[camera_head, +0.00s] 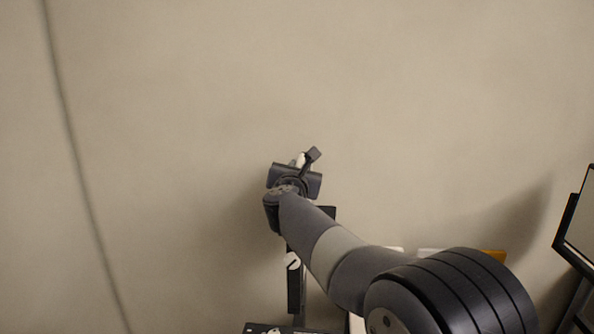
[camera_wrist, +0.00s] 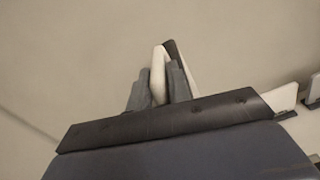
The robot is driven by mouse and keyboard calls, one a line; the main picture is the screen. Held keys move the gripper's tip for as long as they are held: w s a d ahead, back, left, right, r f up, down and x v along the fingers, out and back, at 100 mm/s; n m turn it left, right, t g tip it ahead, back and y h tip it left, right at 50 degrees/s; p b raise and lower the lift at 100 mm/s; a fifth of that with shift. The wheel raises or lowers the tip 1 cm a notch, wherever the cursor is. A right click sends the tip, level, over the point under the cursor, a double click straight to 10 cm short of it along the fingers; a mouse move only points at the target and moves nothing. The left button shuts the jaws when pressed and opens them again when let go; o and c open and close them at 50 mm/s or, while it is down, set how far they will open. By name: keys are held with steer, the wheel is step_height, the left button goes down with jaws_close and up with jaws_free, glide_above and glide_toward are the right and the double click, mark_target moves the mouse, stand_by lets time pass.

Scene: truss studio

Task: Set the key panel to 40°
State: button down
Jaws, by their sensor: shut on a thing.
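My gripper (camera_head: 301,163) is at the middle of the head view, in front of the plain wall. In the wrist view its two grey fingers (camera_wrist: 160,72) are closed on a slim cream-white piece (camera_wrist: 159,58). A dark bar (camera_wrist: 172,48) stands right beside that piece; in the head view a small dark block (camera_head: 313,153) sticks up there. I cannot tell whether the held piece belongs to the key panel. A black-framed panel (camera_head: 570,225) stands tilted at the right edge of the head view, partly cut off. I cannot read any angle.
A dark upright (camera_head: 295,290) with a pale knob (camera_head: 292,261) stands below my gripper. Pale pieces (camera_head: 430,251) and an orange one (camera_head: 493,255) show behind my arm. A dark flat thing (camera_head: 275,328) lies at the bottom edge. The wall area above and left is clear.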

steer(key=shift+d+f+m+b, duration=0.2)
steer(key=shift+d+m+b, duration=0.3)
steer(key=shift+d+b, duration=0.25)
steer(key=shift+d+r, duration=0.15)
steer(key=shift+d, duration=0.1)
steer(key=c, duration=1.4)
jaws_free()
steer(key=shift+o, duration=0.2)
steer(key=shift+s, duration=0.15)
steer(key=s+b, duration=0.3)
steer(key=s, duration=0.7)
steer(key=shift+s+a+b, duration=0.25)
steer(key=shift+s+b, duration=0.05)
